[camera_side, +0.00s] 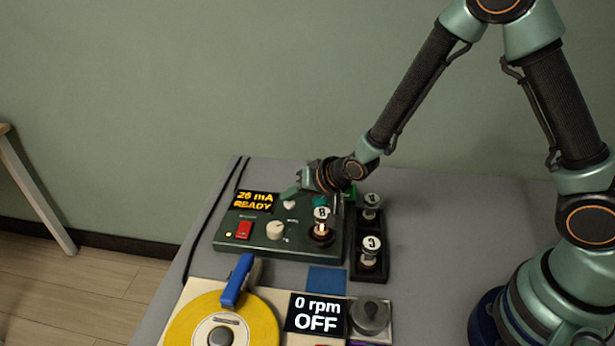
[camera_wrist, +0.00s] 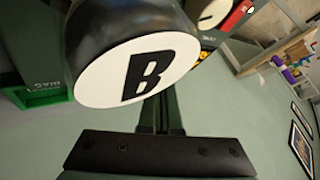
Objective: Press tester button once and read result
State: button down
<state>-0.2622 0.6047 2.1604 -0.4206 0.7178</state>
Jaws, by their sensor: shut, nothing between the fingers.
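The dark green tester box (camera_side: 262,243) stands on the table with a lit amber display reading "26 mA READY" (camera_side: 254,201).
A black rack (camera_side: 371,270) right of the tester holds capped parts, one marked C (camera_side: 371,245). A green bin (camera_wrist: 45,97) shows in the wrist view. In front are a yellow disc (camera_side: 180,335) with a blue clamp (camera_side: 238,280) and a display reading "0 rpm OFF" (camera_side: 316,314).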

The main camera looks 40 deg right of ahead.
aim_at(293, 208)
jog(key=shift+f, duration=0.45)
dwell(0.8)
jog(key=shift+r, duration=0.85)
jog(key=shift+r, duration=2.5)
jog(key=shift+d+r, duration=0.1)
jog(key=s+d+r+n+g+h, duration=0.1)
jog(key=s+d+r+n, duration=0.1)
jog(key=s+d+r, duration=0.65)
jog(key=s+d+r+n+g, duration=0.1)
jog(key=s+d+r, duration=0.1)
jog(key=s, duration=0.3)
jog(key=s+d+r+n+g+h, duration=0.1)
jog(key=s+d+r+n, duration=0.1)
jog(key=s+r, duration=0.2)
jog(key=shift+s+r, duration=0.15)
jog(key=shift+s, duration=0.65)
